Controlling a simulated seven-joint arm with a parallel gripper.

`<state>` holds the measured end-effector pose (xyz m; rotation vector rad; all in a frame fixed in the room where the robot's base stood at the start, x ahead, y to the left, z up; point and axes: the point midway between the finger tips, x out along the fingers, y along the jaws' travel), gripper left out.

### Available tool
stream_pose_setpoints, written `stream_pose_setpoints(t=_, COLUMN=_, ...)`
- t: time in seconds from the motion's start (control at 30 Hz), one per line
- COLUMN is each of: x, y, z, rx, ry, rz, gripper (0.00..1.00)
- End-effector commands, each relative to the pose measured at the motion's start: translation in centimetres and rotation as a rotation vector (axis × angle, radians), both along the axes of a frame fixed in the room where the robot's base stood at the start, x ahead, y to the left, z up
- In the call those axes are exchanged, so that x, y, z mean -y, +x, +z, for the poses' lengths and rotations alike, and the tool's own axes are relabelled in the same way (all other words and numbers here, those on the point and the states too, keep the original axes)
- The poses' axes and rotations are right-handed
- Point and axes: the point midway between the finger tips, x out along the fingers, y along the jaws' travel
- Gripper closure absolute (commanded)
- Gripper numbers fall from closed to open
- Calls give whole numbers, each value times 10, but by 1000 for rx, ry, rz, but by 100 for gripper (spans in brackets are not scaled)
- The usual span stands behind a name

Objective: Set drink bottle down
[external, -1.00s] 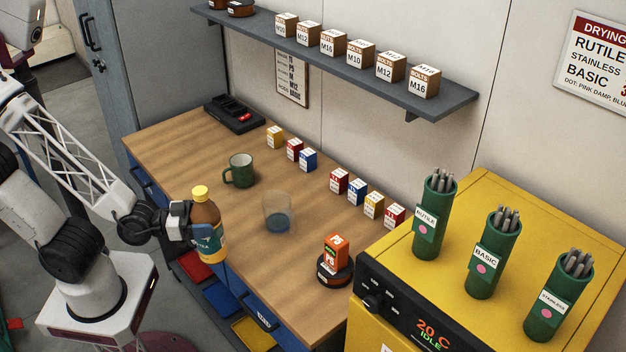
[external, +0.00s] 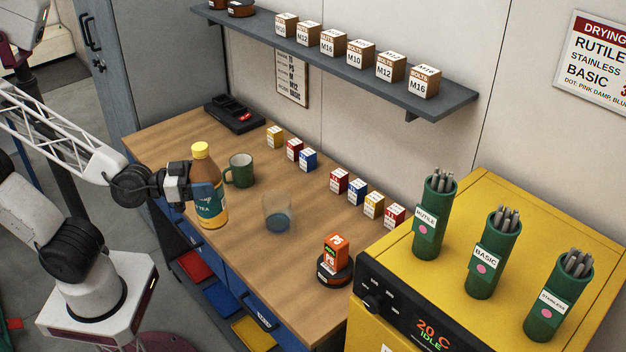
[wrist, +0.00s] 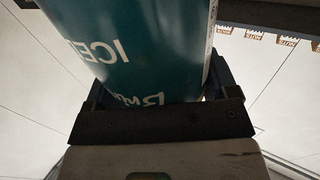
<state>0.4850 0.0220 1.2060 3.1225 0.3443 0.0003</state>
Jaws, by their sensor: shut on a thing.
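The drink bottle (external: 209,205) is brown with a yellow cap and a teal label. It is upright at the left front part of the wooden bench (external: 290,290). My gripper (external: 190,186) is shut on it from the left side. In the wrist view the bottle's teal label (wrist: 135,50) fills the upper middle, between the fingers of my gripper (wrist: 155,98). The bottle's base appears at or just above the bench top; I cannot tell if it touches.
A green mug (external: 239,170) stands just behind and right of the bottle. A clear glass (external: 278,214) stands to its right. Small boxes (external: 308,160) line the back. An orange box on a dark round base (external: 336,256) is farther right. Bare wood lies in front of the glass.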

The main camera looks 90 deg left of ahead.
Motion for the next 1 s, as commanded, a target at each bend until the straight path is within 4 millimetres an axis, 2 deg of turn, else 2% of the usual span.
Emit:
stream_pose_setpoints(t=0.17, x=-19, y=15, z=3, rx=-1, ry=0, rz=43, gripper=59)
stream_pose_setpoints(t=0.37, x=-50, y=38, z=6, rx=-1, ry=0, rz=110, gripper=59)
stream_pose_setpoints(t=0.77, x=-126, y=79, z=10, rx=-1, ry=-1, rz=253, gripper=59)
stream_pose_setpoints(t=1.0, x=-178, y=99, z=10, rx=0, ry=-1, rz=338, gripper=59)
